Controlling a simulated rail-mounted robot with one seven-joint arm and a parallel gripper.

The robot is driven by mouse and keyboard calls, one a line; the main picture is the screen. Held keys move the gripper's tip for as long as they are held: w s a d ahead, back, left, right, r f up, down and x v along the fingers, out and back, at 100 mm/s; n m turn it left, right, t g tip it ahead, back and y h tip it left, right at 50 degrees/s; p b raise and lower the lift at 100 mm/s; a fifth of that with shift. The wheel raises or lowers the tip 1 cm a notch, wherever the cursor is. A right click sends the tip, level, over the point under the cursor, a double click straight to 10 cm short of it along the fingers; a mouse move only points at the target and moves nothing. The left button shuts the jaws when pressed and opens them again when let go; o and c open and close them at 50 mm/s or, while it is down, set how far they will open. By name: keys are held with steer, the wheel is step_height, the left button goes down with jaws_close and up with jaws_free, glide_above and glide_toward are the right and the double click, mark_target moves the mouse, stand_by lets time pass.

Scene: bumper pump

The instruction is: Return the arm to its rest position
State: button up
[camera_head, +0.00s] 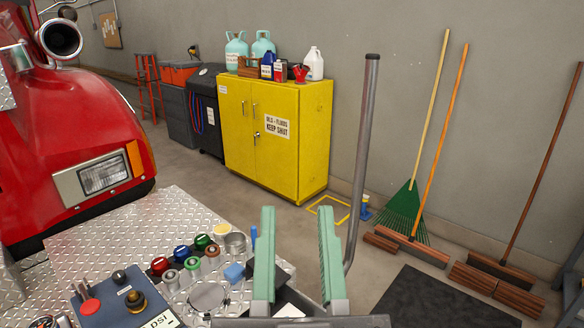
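My gripper (297,212) is at the lower middle of the head view, with its two green fingers pointing up in the picture. The fingers stand well apart. Nothing shows clamped between them; through the gap I see floor and the end of the bumper. The rest of my arm is mostly out of view below.
A diamond-plate bumper (135,235) holds several coloured caps (203,242) and a control box (125,300), left of my gripper. A grey upright pole (362,160) stands close on the right. Behind are a yellow cabinet (270,155), a red truck (60,140) and brooms (405,205).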

step_height(320, 180, up, 32)
steer(key=s+t+p, duration=0.1)
steer(key=s+p, duration=0.1)
steer(key=p, duration=2.7)
steer(key=shift+a+p, duration=0.4)
steer(key=shift+f, duration=0.15)
steer(key=shift+s, duration=0.1)
